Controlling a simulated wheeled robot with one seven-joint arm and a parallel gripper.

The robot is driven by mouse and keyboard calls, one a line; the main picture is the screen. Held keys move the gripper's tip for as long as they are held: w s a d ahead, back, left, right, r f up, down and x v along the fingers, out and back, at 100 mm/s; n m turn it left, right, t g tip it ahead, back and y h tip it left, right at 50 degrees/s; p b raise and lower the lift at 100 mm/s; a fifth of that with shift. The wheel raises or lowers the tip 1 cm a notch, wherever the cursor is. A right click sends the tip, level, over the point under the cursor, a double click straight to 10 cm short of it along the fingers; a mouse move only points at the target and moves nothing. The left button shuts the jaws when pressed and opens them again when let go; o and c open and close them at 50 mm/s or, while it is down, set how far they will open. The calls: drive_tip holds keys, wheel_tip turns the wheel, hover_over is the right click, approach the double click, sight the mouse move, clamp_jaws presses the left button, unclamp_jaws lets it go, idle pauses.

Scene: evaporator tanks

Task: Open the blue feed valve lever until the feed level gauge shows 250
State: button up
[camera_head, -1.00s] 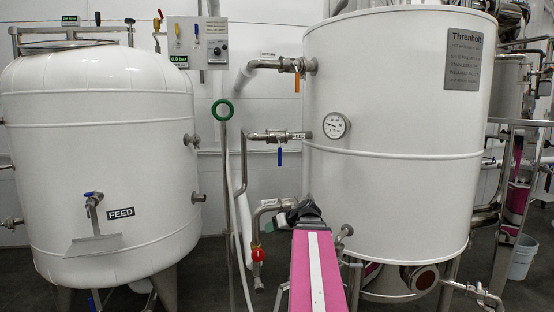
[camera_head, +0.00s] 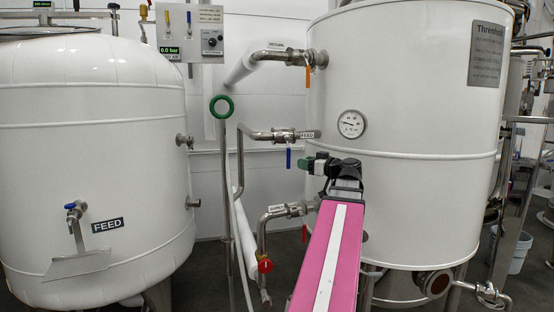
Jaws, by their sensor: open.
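The FEED-labelled pipe (camera_head: 262,134) runs into the large right tank. Its valve (camera_head: 285,135) has a blue lever (camera_head: 288,158) that hangs straight down, across the pipe. My gripper (camera_head: 304,164) is just right of and slightly below the lever in the picture, pointing left, with a green tip showing. It is open and holds nothing. I cannot tell whether it touches the lever.
An orange-lever valve (camera_head: 307,68) is above, and a red-lever valve (camera_head: 300,209) below. A round dial (camera_head: 352,124) is on the right tank (camera_head: 430,110). The FEED tank (camera_head: 95,150) has a blue-handled tap (camera_head: 70,207). A green ring (camera_head: 221,107) stands left of the pipes.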

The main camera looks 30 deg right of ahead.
sight(288, 152)
drive_tip(key=x, duration=1)
drive_tip(key=shift+w, duration=0.3)
drive_tip(key=shift+a+f, duration=0.1)
drive_tip(key=shift+a, duration=0.05)
drive_tip(key=shift+c, duration=0.2)
clamp_jaws()
